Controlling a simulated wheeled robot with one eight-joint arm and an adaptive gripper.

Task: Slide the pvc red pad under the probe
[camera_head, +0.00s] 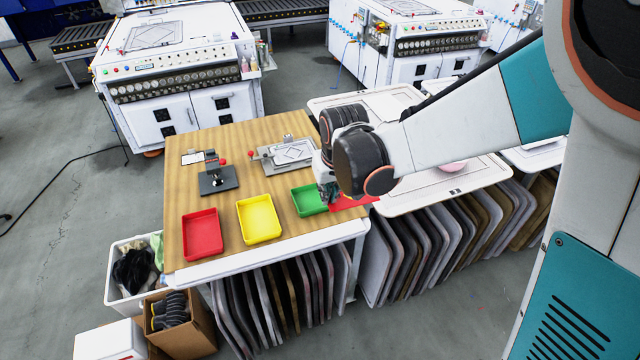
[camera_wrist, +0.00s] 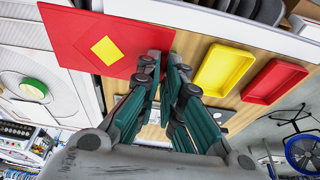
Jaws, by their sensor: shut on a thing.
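The red pad (camera_head: 354,202) lies at the right edge of the wooden table in the head view, partly hidden by my gripper (camera_head: 329,194). In the wrist view the red pad (camera_wrist: 70,38) is a flat sheet with a yellow diamond on it. My gripper (camera_wrist: 163,68) is shut on the pad's edge there.
A green tray (camera_head: 308,199) sits right beside my gripper. A yellow tray (camera_head: 258,220) and a red tray (camera_head: 202,234) stand along the front. A printing jig (camera_head: 288,153) is at the back. Bare wood (camera_head: 240,187) lies between the probe and trays.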

